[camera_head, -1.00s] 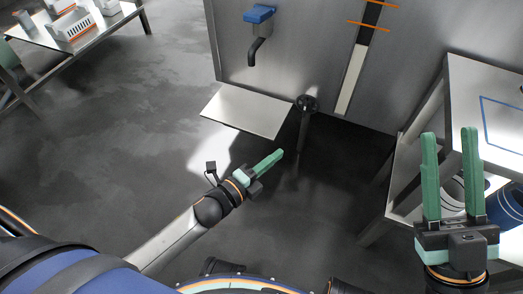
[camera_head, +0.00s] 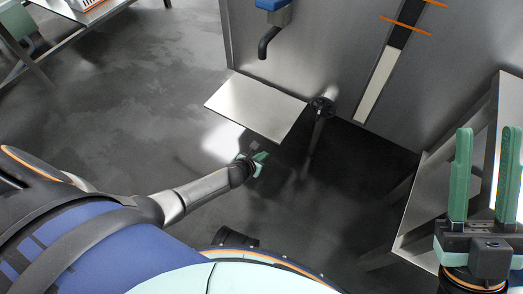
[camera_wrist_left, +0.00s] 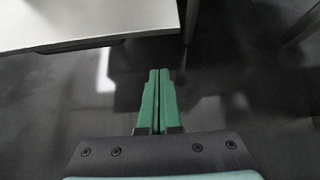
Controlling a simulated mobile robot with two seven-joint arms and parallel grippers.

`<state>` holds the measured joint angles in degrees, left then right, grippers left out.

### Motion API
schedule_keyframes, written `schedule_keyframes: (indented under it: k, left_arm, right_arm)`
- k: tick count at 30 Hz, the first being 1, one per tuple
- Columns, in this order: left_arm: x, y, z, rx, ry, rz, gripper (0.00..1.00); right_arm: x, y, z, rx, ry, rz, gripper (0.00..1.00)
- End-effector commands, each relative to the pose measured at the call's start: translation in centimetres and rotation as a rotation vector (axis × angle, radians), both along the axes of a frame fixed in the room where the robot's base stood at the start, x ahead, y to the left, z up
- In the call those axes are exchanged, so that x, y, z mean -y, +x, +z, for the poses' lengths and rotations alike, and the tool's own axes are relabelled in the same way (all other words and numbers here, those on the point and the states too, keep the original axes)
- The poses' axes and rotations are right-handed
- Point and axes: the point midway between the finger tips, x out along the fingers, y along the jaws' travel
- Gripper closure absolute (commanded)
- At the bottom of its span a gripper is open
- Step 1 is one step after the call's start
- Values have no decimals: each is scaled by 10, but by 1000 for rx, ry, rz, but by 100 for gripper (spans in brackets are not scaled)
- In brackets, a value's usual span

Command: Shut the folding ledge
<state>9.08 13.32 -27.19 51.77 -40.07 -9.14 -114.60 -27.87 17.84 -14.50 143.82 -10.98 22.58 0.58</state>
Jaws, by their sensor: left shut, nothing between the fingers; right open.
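The folding ledge (camera_head: 257,106) is a flat pale metal panel standing out from the metal wall, roughly level. Its near edge and underside also show at the upper left of the left wrist view, where the ledge (camera_wrist_left: 90,20) is close. My left gripper (camera_head: 260,157) is below the ledge's front edge in the head view, partly foreshortened. In the left wrist view its green fingers (camera_wrist_left: 158,75) are together and empty, with a gap between them and the ledge. My right gripper (camera_head: 484,135) is open and empty at the right, its fingers upright and apart.
A blue-topped tap (camera_head: 270,30) is on the wall above the ledge. A dark post with a round top (camera_head: 321,106) stands at the ledge's right corner. A metal table (camera_head: 425,200) is at the right. The floor (camera_head: 130,110) at left is clear.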

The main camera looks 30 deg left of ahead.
Motion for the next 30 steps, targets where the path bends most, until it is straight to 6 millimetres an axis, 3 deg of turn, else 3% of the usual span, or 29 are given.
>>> schedule_keyframes:
  k: [1,10,12,17,30]
  left_arm:
    - [1,10,-13,2,0,1,100]
    - [5,48,-43,3,-2,0,100]
    - [4,47,-19,3,-1,-1,100]
    - [3,46,-3,2,-1,-1,100]
    - [4,45,3,0,-2,0,100]
  right_arm:
    - [-1,0,-16,-2,-4,-2,60]
    - [-6,2,-59,-14,-40,-18,60]
    - [-6,4,-38,-22,-36,-16,60]
    - [-3,1,-19,-9,-15,-9,60]
    - [-2,0,-16,-5,-13,-4,60]
